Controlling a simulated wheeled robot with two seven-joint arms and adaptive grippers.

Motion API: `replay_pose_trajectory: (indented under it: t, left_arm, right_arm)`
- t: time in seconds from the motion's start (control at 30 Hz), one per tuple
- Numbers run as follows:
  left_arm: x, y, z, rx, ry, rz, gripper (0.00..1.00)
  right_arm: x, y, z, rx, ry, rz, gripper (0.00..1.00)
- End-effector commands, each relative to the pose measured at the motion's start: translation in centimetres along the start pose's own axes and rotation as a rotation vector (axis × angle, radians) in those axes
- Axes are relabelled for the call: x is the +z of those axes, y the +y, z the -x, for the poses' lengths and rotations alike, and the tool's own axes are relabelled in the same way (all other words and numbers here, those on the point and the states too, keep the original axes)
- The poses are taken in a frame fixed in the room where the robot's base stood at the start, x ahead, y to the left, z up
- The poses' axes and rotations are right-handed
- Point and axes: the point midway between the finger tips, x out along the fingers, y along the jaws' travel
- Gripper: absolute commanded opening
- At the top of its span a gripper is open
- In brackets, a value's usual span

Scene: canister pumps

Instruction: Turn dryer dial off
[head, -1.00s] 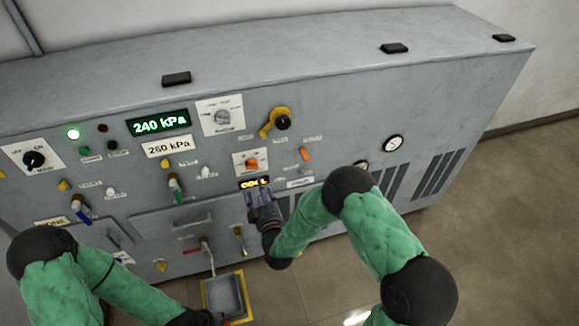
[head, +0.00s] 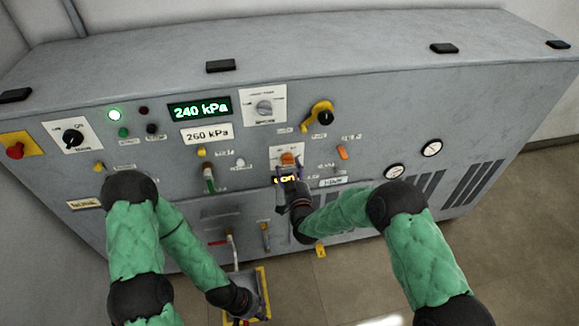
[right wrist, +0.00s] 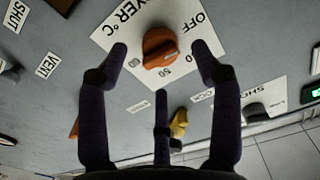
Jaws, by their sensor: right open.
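The orange dryer dial (head: 288,158) sits on a white plate in the middle of the grey panel. In the right wrist view the dial (right wrist: 160,46) has a light mark at its lower right side, and its plate reads OFF at upper right and 50 below. My right gripper (head: 287,178) is just below the dial in the head view. In the right wrist view its open fingers (right wrist: 161,50) stand on either side of the dial, apart from it. My left gripper (head: 244,306) is low by the yellow-edged tray; its fingers are not clear.
A small lit display (head: 286,180) is partly hidden behind my right gripper. A yellow lever (head: 318,113), an orange switch (head: 342,153) and a grey dial (head: 264,107) are nearby. The yellow-edged tray (head: 262,284) is below the panel. Floor is clear at right.

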Motion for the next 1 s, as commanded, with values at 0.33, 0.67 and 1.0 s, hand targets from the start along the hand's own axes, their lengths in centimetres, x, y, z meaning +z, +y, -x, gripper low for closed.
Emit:
replay_pose_trajectory:
  t: [0.33, 0.67, 1.0]
  left_arm:
    - [0.0, -0.3, -0.8, 0.000, 0.000, 0.000, 0.40]
    - [0.0, -0.3, -0.8, 0.000, 0.000, 0.000, 0.40]
    - [-0.1, -0.3, -1.0, 0.000, 0.000, 0.000, 0.40]
  right_arm:
    - [0.1, 0.0, -3.1, 0.000, 0.000, 0.000, 0.65]
    - [0.0, 0.0, -3.2, 0.000, 0.000, 0.001, 0.51]
    - [0.0, 0.0, -3.2, 0.000, 0.001, 0.018, 0.08]
